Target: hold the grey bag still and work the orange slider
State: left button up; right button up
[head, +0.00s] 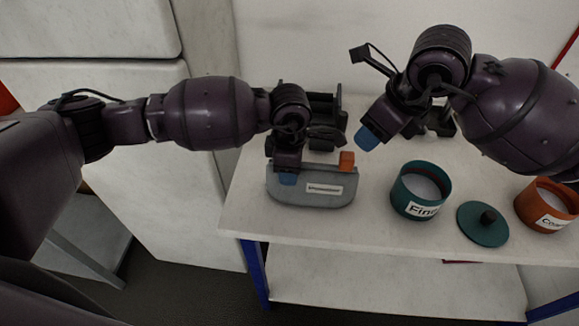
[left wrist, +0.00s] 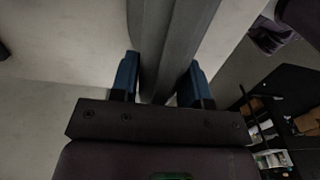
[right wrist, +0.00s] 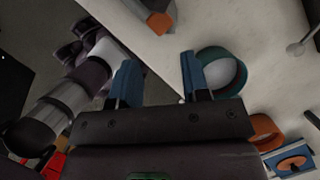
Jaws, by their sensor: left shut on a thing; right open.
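The grey bag (head: 318,191) stands on the white table near its front left edge, with a white label on its front. The orange slider (head: 346,161) sits on the bag's top edge towards the right end. My left gripper (head: 287,177) is shut on the bag's left part; in the left wrist view its blue fingers lie either side of the grey bag (left wrist: 170,50). My right gripper (head: 367,138) is open and empty, above the table, to the right of the slider and apart from it. The slider also shows in the right wrist view (right wrist: 160,22).
A teal pot (head: 408,205) with a label stands right of the bag. Its teal lid (head: 483,224) with a black knob lies beside it. An orange pot (head: 529,206) stands at the far right. Black equipment (head: 322,105) stands behind the bag.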

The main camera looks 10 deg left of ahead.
jog(key=c, duration=0.6)
jog(key=shift+s+d+f, duration=0.1)
jog(key=shift+f, duration=0.2)
grip_shut()
jog(key=d+f+m+g+y, duration=0.2)
jog(key=d+f+g+y, duration=0.2)
jog(key=d+f, duration=0.5)
jog(key=w+d+r+n+y, duration=0.3)
jog(key=w+d+n+y, duration=0.15)
jog(key=n+y, duration=0.3)
jog(key=n, duration=0.2)
send_near(346, 161)
jog(key=a+f, duration=0.3)
jog(key=a, duration=0.2)
jog(key=shift+w+t, duration=0.3)
jog(key=shift+w, duration=0.05)
